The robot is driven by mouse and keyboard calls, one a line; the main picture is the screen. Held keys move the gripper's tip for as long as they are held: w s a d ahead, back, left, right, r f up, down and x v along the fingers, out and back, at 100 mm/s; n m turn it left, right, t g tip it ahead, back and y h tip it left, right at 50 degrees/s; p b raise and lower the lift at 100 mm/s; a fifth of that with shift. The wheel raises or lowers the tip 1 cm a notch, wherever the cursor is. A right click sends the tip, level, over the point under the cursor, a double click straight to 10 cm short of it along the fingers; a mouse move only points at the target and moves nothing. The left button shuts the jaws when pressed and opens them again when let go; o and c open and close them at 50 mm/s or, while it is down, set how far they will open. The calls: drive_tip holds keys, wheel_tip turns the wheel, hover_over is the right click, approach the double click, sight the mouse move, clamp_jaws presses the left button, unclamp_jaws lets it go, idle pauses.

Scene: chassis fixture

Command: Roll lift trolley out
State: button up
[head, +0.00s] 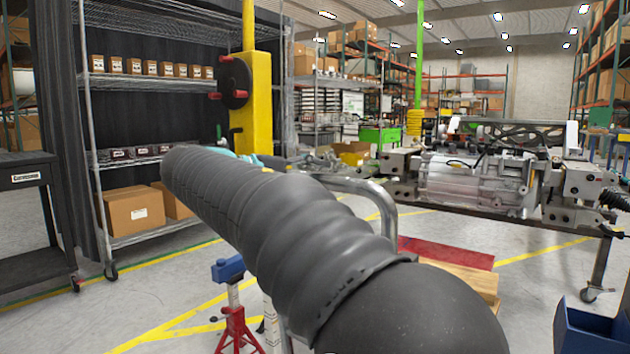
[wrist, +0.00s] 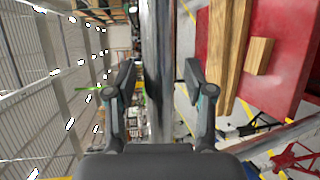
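The lift trolley shows in the head view as a red deck (head: 445,252) with a wooden block (head: 462,278) and a bent grey tube handle (head: 378,195). In the wrist view its red deck (wrist: 283,25) is at the right, carrying wooden blocks (wrist: 231,50). My gripper (wrist: 158,88) is open, with its fingers apart on either side of a grey metal bar (wrist: 157,40), which looks like the handle. I cannot tell how deep the bar sits between the fingers; no contact shows. In the head view my arm's black sleeve hides most of the gripper.
The chassis assembly (head: 475,180) stands on a wheeled frame at the right. A red jack stand (head: 238,325) is at the lower middle. A wire shelf with boxes (head: 135,207) and a dark cart (head: 30,220) stand left. A blue bin (head: 590,325) is lower right. Floor between is open.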

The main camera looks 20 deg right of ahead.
drive_tip(key=v, duration=1.2)
drive_tip(key=shift+w, duration=0.15)
